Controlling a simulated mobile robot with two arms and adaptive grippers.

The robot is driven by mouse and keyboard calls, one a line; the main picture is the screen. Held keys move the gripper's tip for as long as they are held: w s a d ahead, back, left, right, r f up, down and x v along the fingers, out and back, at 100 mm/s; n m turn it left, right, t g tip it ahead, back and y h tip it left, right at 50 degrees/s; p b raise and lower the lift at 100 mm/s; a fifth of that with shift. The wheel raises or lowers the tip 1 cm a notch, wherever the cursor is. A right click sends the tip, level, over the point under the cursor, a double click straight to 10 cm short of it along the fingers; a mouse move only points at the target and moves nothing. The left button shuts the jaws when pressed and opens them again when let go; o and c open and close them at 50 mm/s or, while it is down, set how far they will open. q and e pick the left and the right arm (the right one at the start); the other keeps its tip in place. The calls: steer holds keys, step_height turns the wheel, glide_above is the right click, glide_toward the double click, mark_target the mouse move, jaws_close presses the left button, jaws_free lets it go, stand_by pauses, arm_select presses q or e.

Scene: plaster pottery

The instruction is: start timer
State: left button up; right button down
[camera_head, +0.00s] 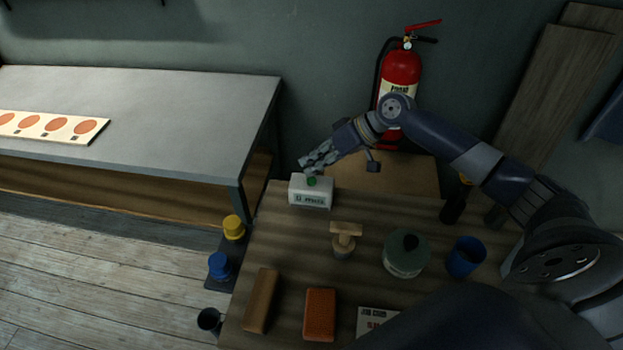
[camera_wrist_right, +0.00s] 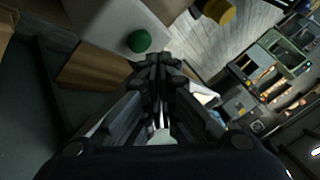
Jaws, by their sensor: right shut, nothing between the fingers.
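The timer is a small white box (camera_head: 301,194) with a green button (camera_head: 312,181) on top and a dark label on its front. It stands at the far left corner of the wooden table. My right gripper (camera_head: 305,164) is shut and empty, just above and behind the timer in the head view. In the right wrist view the shut fingertips (camera_wrist_right: 159,62) are close to the green button (camera_wrist_right: 139,41) on the white box (camera_wrist_right: 108,22). I cannot tell whether they touch it. My left gripper is not in view.
On the wooden table (camera_head: 283,240) are a wooden stamp (camera_head: 344,240), a lidded jar (camera_head: 406,257), a blue cup (camera_head: 465,257), a brown block (camera_head: 261,300) and an orange sponge (camera_head: 320,314). A red fire extinguisher (camera_head: 401,75) stands behind my right arm. A grey bench (camera_head: 180,115) is at left.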

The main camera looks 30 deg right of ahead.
mark_target(313, 177)
stand_by(0.5)
steer(key=shift+f, duration=0.1)
steer(key=shift+f, duration=0.35)
steer(key=shift+f, duration=0.45)
stand_by(0.6)
stand_by(0.3)
steer(key=shift+r+p, duration=0.7)
steer(key=shift+r, duration=0.2)
steer(key=shift+r, duration=0.1)
step_height(313, 177, up, 5)
steer(key=p, duration=0.4)
steer(key=shift+p, duration=0.35)
